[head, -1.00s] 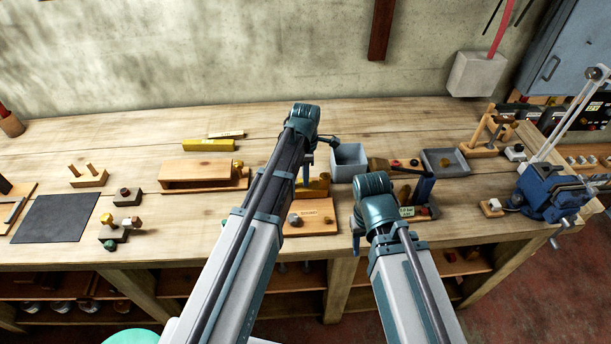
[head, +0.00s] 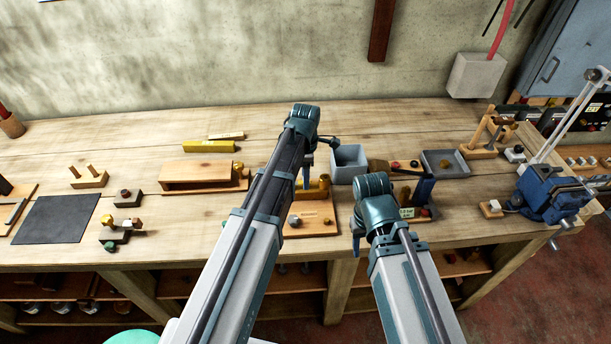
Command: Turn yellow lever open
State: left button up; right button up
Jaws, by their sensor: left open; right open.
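A brass-yellow fitting (head: 322,187) stands on a small wooden board (head: 318,227) near the middle of the bench. It appears to be the part with the yellow lever, but my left arm covers much of it, so I cannot tell the lever's angle. My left gripper (head: 307,178) hangs just left of the fitting, open and mostly hidden by its own arm; I see no contact. My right gripper (head: 357,240) is open, right of the board, largely hidden behind its own arm.
A grey open bin (head: 349,161) stands behind the board. A wooden box (head: 197,172) is to the left, and a black block with a yellow knob (head: 115,234) lies further left. A blue vise (head: 548,192) is at the right end. Bare bench shows left of my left arm.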

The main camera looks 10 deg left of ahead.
pick_arm(q)
notch_tip(320, 180, up, 14)
jog(key=p, duration=1.3)
jog(key=shift+f, duration=0.2)
jog(key=shift+f, duration=0.1)
jog(key=s+d+f+m+b, duration=0.4)
jog(key=s+f+m+b, duration=0.4)
jog(key=s+m, duration=0.2)
jog(key=s+d+f+m+y+b, duration=0.1)
jog(key=s+d+f+m+b, duration=0.3)
jog(key=s+f+m+b, duration=0.4)
jog(key=s+m, duration=0.3)
jog(key=m, duration=0.4)
